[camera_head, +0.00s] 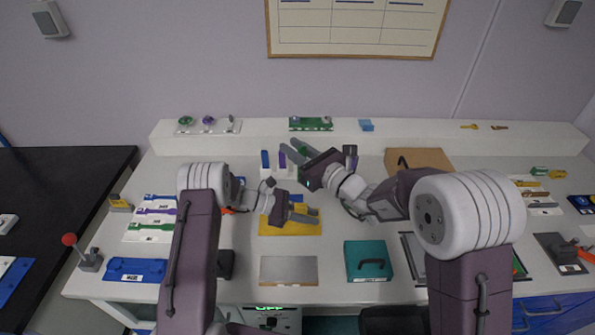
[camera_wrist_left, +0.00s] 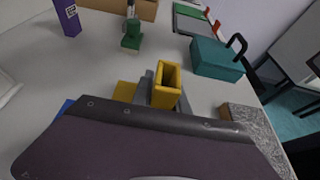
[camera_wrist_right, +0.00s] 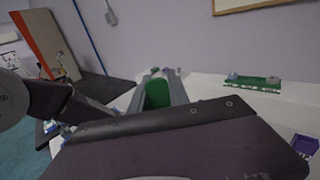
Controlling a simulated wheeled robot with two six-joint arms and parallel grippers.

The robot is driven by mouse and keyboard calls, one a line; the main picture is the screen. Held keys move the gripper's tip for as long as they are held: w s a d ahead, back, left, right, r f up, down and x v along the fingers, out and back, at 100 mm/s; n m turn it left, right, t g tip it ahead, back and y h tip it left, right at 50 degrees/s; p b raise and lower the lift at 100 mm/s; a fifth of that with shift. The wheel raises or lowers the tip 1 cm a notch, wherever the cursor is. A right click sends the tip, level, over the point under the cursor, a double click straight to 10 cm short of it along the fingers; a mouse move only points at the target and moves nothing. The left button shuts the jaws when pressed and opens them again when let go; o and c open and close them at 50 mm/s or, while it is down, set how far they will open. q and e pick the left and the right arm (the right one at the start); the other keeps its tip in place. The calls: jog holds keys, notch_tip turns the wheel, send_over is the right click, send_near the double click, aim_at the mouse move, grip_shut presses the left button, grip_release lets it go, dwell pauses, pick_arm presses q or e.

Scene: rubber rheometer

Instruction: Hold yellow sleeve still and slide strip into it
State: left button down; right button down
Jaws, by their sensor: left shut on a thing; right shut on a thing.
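The yellow sleeve (camera_wrist_left: 166,85) stands between the fingers of my left gripper (camera_wrist_left: 163,92) in the left wrist view, its rectangular open end facing up. In the head view my left gripper (camera_head: 306,215) is low over the yellow mat (camera_head: 283,229). My right gripper (camera_head: 312,151) is farther back, near the back shelf, apart from the sleeve. In the right wrist view a green piece (camera_wrist_right: 157,93) shows between the fingers of my right gripper (camera_wrist_right: 163,92). It may be the strip; its full shape is hidden.
A teal box (camera_head: 368,261) with a handle and a grey plate (camera_head: 288,271) lie in front. A brown box (camera_head: 418,159) and a purple block (camera_wrist_left: 67,17) stand farther back. A small green stand (camera_wrist_left: 131,36) is beyond the sleeve. Blue blocks (camera_head: 265,160) stand at back left.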

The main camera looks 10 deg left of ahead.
notch_tip(320, 180, down, 10)
jog(key=shift+r, duration=0.15)
dwell(0.3)
jog(key=c, duration=1.3)
grip_release()
jog(key=shift+o, duration=0.2)
